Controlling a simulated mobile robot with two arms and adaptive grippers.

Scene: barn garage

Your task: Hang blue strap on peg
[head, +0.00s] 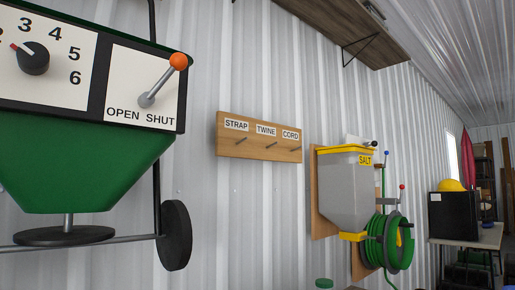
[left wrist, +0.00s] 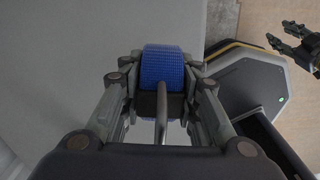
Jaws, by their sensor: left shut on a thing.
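The blue strap (left wrist: 161,66) is a ribbed blue coil between the fingers of my left gripper (left wrist: 162,88), which is shut on it. A dark block and a grey rod-like part show just below the coil in the left wrist view. My right gripper (left wrist: 280,33) is at the top right of that view, its fingers apart and empty. In the head view, a wooden board (head: 230,149) on the wall carries three bare pegs. The STRAP peg (head: 240,140) is the leftmost, under its label. Neither gripper shows in the head view.
A green hopper (head: 80,165) with a dial and an OPEN/SHUT lever stands left of the board. A grey salt bin (head: 345,190) and a green hose reel (head: 385,245) are to its right. A wooden shelf (head: 330,30) is above.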

